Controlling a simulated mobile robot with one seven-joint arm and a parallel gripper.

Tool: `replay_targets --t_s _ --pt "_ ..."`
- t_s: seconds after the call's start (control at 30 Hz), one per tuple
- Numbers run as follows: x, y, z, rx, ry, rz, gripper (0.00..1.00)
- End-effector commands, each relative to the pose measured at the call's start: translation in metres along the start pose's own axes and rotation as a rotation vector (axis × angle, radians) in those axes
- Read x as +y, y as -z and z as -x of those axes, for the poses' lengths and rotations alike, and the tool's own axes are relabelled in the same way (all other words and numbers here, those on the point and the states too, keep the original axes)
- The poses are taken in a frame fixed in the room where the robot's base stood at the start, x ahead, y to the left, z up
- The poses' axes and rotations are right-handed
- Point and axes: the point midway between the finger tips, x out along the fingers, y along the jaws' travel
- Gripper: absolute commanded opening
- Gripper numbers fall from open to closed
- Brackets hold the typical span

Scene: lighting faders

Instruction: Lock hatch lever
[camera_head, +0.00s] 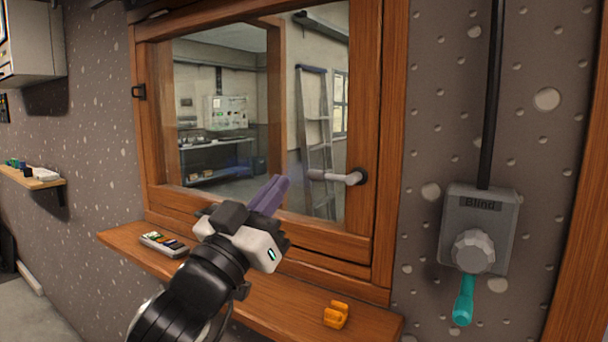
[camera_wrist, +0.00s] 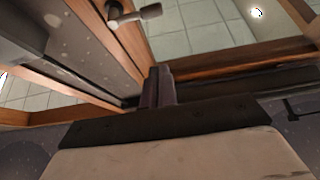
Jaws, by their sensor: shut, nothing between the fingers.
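The hatch (camera_head: 375,120) is a wooden-framed glass window. Its grey lever (camera_head: 335,177) sits on the right side of the frame and lies about horizontal, its handle pointing left over the glass. The lever also shows at the top of the wrist view (camera_wrist: 140,14). My gripper (camera_head: 278,184) is in front of the lower middle of the glass, left of the lever and apart from it. Its purple fingers are together and hold nothing. The fingers also show in the wrist view (camera_wrist: 158,84).
A wooden sill (camera_head: 275,301) below the hatch carries an orange block (camera_head: 336,315) and a grey tray of small items (camera_head: 163,243). A grey box marked "Blind" (camera_head: 482,225) with a teal handle (camera_head: 464,300) is on the wall at right. A small shelf (camera_head: 32,177) is at left.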

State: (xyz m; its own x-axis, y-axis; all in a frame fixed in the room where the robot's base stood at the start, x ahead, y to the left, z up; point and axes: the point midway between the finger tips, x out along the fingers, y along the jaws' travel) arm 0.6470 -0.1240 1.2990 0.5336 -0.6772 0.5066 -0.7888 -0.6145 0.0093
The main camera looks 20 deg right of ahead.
Motion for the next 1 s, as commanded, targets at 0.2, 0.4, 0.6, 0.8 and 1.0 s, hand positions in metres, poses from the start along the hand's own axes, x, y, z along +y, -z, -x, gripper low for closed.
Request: replay_targets --t_s 0.2,0.4,0.6,0.8,1.0 --pt "0.001 0.003 -0.026 0.000 -0.003 0.000 0.00" --pt "0.001 0.005 -0.070 -0.001 -0.003 0.000 0.00" --pt "-0.001 -0.003 -0.101 -0.001 0.001 0.001 0.00" --pt "-0.001 -0.029 -0.089 0.000 0.002 0.000 0.00" --pt "0.000 -0.037 -0.086 0.002 0.000 -0.002 0.00"
